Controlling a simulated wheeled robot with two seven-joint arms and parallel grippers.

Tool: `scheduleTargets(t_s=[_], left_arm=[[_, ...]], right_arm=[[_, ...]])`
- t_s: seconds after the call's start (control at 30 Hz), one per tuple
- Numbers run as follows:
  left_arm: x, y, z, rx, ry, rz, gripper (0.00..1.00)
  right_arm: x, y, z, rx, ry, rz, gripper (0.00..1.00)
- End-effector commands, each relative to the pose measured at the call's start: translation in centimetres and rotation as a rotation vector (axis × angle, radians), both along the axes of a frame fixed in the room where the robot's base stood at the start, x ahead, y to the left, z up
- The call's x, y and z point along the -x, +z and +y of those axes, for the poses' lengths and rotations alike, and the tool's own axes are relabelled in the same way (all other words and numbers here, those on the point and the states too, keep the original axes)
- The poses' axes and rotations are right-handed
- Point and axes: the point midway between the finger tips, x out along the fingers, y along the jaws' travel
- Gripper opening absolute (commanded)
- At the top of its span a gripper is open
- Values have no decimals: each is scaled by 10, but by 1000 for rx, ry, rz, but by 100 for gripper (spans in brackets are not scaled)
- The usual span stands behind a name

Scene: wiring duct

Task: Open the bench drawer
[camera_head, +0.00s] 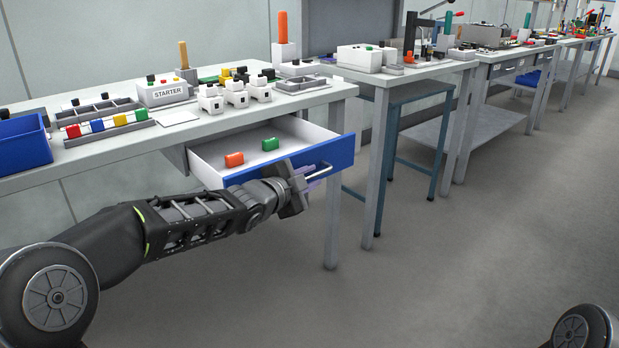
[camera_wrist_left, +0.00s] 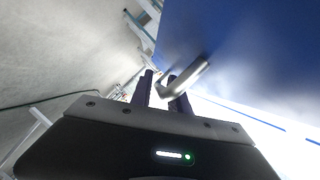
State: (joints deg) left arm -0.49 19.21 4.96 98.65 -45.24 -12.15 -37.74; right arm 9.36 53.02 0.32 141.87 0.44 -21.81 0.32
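The bench drawer (camera_head: 215,162) is pulled well out from under the near bench. Its blue front (camera_head: 338,152) carries a grey bar handle (camera_head: 324,168). My left gripper (camera_head: 312,175) is at the handle, in front of the blue front. In the left wrist view the handle (camera_wrist_left: 190,76) runs between its two dark fingers (camera_wrist_left: 163,95), and the fingers appear shut on it. The blue front (camera_wrist_left: 245,50) fills the upper right there. My right gripper is not in view.
The bench top (camera_head: 200,128) holds a STARTER box (camera_head: 163,92), several white switch units, a divided tray and a blue bin (camera_head: 22,142). The floor (camera_head: 430,270) in front is clear.

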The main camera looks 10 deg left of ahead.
Motion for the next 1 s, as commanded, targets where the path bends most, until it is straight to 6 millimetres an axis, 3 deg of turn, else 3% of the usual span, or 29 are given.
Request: scheduleTargets(t_s=[0.13,0.47,1.0], left_arm=[[0,1,0,1,0,-1,33],[4,3,2,1,0,-3,33],[69,18,26,0,1,-2,33]], right_arm=[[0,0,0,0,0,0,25],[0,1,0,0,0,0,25],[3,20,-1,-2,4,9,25]])
